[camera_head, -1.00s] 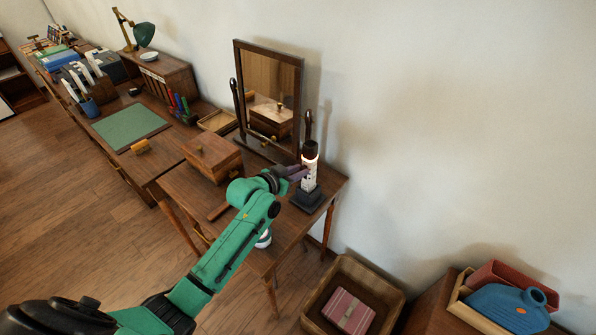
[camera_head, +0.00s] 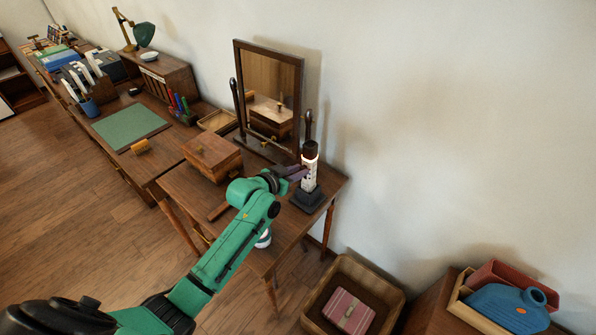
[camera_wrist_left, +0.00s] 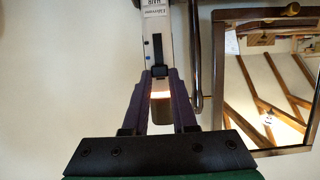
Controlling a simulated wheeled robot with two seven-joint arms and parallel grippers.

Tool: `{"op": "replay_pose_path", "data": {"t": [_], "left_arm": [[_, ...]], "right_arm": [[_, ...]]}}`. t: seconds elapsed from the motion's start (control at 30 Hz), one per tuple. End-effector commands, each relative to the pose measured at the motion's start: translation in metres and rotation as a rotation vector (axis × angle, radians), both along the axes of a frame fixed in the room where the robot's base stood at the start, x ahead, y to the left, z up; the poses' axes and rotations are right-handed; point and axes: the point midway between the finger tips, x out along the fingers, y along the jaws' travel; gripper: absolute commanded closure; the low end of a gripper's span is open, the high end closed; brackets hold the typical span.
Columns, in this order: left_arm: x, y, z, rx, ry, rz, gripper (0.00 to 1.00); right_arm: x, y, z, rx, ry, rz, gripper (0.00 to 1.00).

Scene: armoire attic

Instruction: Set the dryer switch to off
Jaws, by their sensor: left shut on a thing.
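The dryer (camera_head: 309,175) is a slim white body with dark ends, standing upright on a dark base (camera_head: 307,199) on the wooden dressing table (camera_head: 288,225). My left gripper (camera_head: 300,172) reaches it from the left at mid-height. In the left wrist view the dryer body (camera_wrist_left: 154,40) carries lettering and a small black switch (camera_wrist_left: 158,78). The purple fingertips (camera_wrist_left: 159,75) are shut on the switch, one on each side. An orange-white glow shows on the dryer between the fingers. The switch's setting marks are too small to read. My right gripper is not in view.
A framed mirror (camera_head: 271,85) stands close behind the dryer, with a wooden box (camera_head: 212,155) to its left. The wall is just behind. A crate (camera_head: 388,293) with a pink package is on the floor at the right.

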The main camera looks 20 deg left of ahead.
Motion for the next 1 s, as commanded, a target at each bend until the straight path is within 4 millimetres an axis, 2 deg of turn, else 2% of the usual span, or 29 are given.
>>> {"op": "replay_pose_path", "data": {"t": [0.37,0.67,0.97,1.0], "left_arm": [[0.0,0.0,-0.001,0.0,0.001,0.0,1.0],[0.0,0.0,-0.045,0.002,0.002,0.0,1.0],[-0.001,0.0,-0.046,0.001,0.005,-0.001,1.0],[-0.001,0.0,-0.046,0.001,0.006,-0.001,0.63]], "right_arm": [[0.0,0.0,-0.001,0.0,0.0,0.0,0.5],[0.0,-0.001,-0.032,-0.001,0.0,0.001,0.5],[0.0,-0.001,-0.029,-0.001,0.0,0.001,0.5],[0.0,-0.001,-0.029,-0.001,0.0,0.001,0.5]]}}
